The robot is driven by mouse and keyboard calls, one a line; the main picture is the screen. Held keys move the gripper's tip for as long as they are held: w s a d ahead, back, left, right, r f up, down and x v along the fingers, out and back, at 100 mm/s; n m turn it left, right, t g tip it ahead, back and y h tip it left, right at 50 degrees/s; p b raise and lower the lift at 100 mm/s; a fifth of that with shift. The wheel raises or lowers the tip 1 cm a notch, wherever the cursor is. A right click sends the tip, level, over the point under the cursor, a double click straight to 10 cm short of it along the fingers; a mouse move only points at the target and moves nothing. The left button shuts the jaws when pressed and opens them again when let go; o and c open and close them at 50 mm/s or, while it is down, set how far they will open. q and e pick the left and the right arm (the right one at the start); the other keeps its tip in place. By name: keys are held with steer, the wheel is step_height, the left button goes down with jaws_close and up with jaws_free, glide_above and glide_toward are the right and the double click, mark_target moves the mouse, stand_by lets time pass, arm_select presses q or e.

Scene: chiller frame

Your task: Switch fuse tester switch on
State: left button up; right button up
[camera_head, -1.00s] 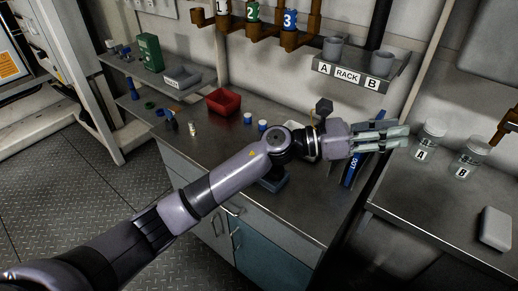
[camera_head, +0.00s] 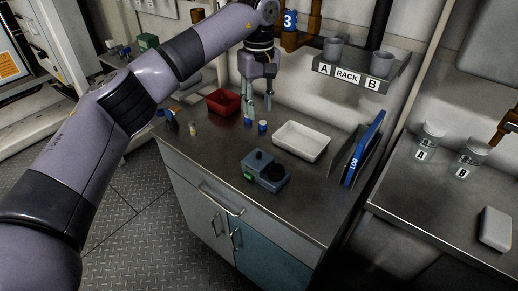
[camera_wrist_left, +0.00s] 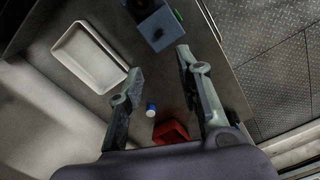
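The fuse tester appears to be the small blue-grey box (camera_head: 265,172) with black knobs on the metal counter. It also shows at the top of the left wrist view (camera_wrist_left: 156,24), with a dark round part on its face. I cannot make out its switch position. My left gripper (camera_head: 258,116) points down above the back of the counter, behind the tester and clear of it. In the wrist view its fingers (camera_wrist_left: 160,65) are spread with nothing between them. My right gripper is not in view.
A white tray (camera_head: 301,141) lies right of the tester, with a blue binder (camera_head: 364,150) beyond it. A red bin (camera_head: 223,102) and small blue-capped containers (camera_head: 262,127) stand near my left gripper. The rack shelf (camera_head: 361,75) is at upper right. The counter's front is clear.

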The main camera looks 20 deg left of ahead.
mark_target(259, 153)
arm_select(q)
step_height(259, 153, down, 16)
steer(key=shift+d+r+p, duration=0.1)
steer(key=shift+r+p, duration=0.1)
steer(key=shift+p, duration=0.7)
jaws_close()
